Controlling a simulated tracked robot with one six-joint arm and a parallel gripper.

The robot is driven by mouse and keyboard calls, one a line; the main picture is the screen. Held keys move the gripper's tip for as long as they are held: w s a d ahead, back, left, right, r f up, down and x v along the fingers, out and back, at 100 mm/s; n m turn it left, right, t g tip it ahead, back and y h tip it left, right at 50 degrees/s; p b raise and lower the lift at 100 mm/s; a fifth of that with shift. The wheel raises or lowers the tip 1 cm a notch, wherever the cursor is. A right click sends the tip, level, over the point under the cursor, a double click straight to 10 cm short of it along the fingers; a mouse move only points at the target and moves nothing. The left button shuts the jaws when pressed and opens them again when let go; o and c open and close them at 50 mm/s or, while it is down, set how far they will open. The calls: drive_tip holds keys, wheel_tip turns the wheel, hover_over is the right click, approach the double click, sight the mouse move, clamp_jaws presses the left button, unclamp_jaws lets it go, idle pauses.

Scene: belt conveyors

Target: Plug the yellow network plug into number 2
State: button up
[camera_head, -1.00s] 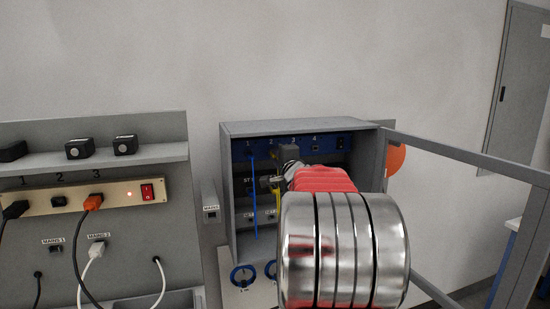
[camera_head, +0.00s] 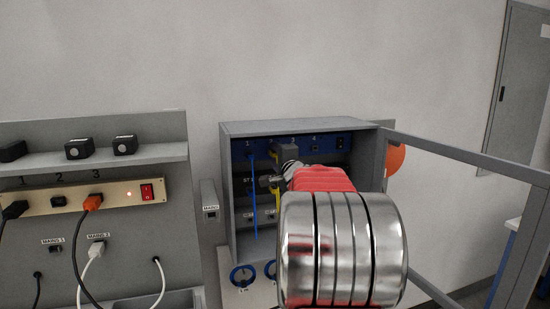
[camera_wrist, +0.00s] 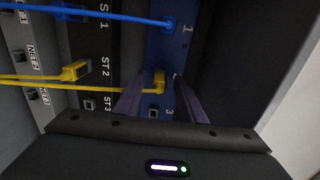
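The blue panel (camera_wrist: 161,50) carries a column of numbered ports. In the wrist view a yellow plug (camera_wrist: 159,81) sits at the port position between numbers 1 and 3; whether it is fully seated I cannot tell. My gripper (camera_wrist: 160,76) has one finger on each side of this plug, with a gap on both sides, so it looks open. A second yellow plug (camera_wrist: 75,71) is at ST 2. Yellow cables (camera_wrist: 25,80) run off to the left. In the head view my gripper (camera_head: 277,158) hides the number 2 label and port.
A blue cable is plugged in at number 1 (camera_wrist: 168,24) and passes close by. The cabinet (camera_head: 228,160) has side walls, and its framed door (camera_head: 470,158) stands open at right. A power panel (camera_head: 80,197) with plugs stands at left.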

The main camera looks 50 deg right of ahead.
drive_tip(key=v, duration=1.3)
drive_tip(key=shift+s+a, duration=0.15)
drive_tip(key=shift+s, duration=0.2)
drive_tip(key=shift+f, duration=0.1)
drive_tip(key=a+f+n+g+y, duration=0.1)
drive_tip(key=a+f+n+g, duration=0.2)
drive_tip(key=a, duration=0.5)
drive_tip(key=a+f+n+y, duration=0.1)
drive_tip(key=a+f+n, duration=0.25)
drive_tip(key=a, duration=0.45)
drive_tip(key=a+f+n+g+y, duration=0.1)
drive_tip(key=a+f+n+g, duration=0.1)
drive_tip(key=a+n, duration=0.45)
drive_tip(key=s+a+f+n+g+y, duration=0.1)
drive_tip(key=s+a+f+n+y, duration=0.1)
drive_tip(key=a, duration=0.6)
drive_tip(key=s+a+f+n+g+y, duration=0.2)
drive_tip(key=s+a+f+n, duration=0.3)
drive_tip(key=s+a, duration=0.3)
drive_tip(key=s+a+f+n+g+y, duration=0.1)
drive_tip(key=s+a+f+n, duration=0.3)
drive_tip(key=a, duration=0.4)
drive_tip(key=shift+s+f+g+y, duration=0.4)
drive_tip(key=shift+s+f+y, duration=0.15)
drive_tip(key=shift+f+y, duration=0.1)
